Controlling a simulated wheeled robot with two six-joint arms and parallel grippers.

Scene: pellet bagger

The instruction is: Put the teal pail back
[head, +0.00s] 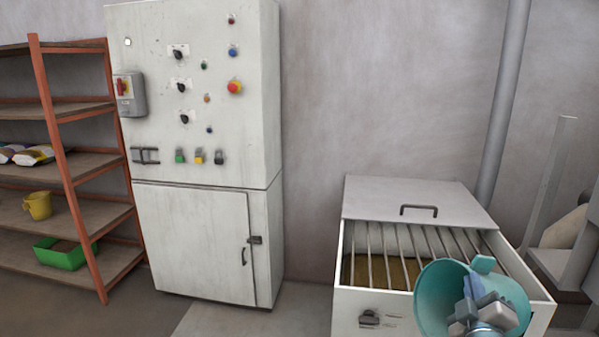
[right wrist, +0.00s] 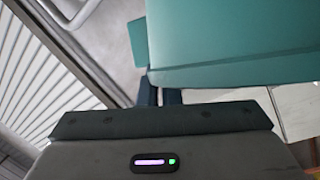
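The teal pail (head: 432,291) is at the lower right of the head view, tilted, in front of the grated box. My right gripper (head: 476,302) is at the pail and appears shut on it; the fingertips are partly hidden. In the right wrist view the pail (right wrist: 235,40) fills the upper right, just beyond the dark fingers (right wrist: 159,96), which are close together. The pail's inside is mostly hidden. My left gripper is in neither view.
The white box (head: 385,302) has a bar grate over brownish material and a raised lid (head: 410,198). A rust-coloured shelf rack (head: 72,165) at left holds a yellow pail (head: 38,205), a green bin (head: 62,257) and bags. A control cabinet (head: 195,235) stands between.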

